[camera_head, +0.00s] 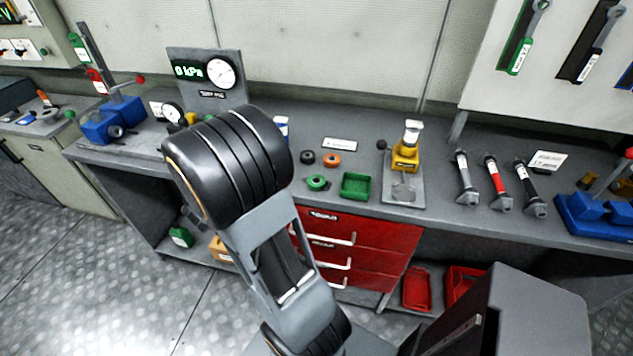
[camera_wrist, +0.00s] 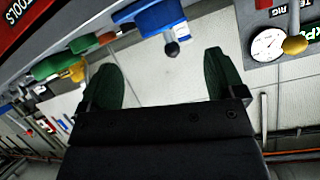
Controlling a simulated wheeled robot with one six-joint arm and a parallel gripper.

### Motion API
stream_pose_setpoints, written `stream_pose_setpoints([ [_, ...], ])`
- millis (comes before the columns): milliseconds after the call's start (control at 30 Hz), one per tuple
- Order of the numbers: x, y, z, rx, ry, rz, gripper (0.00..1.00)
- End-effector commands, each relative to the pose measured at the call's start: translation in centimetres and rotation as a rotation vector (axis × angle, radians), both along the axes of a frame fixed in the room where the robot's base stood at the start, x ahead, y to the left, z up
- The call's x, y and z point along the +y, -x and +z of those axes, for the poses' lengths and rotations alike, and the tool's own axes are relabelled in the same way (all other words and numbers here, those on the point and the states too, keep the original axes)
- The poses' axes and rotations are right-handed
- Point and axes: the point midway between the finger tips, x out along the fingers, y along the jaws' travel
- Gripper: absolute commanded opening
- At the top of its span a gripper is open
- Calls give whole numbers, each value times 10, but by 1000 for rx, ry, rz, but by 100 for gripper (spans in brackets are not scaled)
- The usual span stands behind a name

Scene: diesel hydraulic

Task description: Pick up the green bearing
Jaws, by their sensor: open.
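The green bearing (camera_head: 317,182) is a small ring lying flat on the grey bench, left of the green tray (camera_head: 355,186). An orange ring (camera_head: 332,160) and a black ring (camera_head: 307,157) lie just behind it. My gripper (camera_wrist: 160,62) shows in the wrist view with its two dark green fingers wide apart and nothing between them. In the head view my arm hides the gripper. I cannot make out the bearing in the wrist view, which is strongly tilted and shows wall, gauge and tools.
A yellow press (camera_head: 405,156) stands right of the tray, with several cylinders farther right. A pressure rig (camera_head: 208,75) stands at the back left and a blue vise (camera_head: 112,120) at the left. Red drawers (camera_head: 365,245) are below the bench. Bench around the bearing's front is clear.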

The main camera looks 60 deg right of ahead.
Motion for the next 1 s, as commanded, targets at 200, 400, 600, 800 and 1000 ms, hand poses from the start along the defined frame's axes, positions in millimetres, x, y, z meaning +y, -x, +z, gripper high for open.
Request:
stream_pose_setpoints([
  [200,-26,63,-16,171,110,-347,89],
  [400,-44,89,-23,236,142,-453,89],
  [600,-77,100,-33,238,144,-460,89],
  [800,-100,105,-41,236,144,-454,89],
  [1000,-109,107,-43,234,144,-452,89],
])
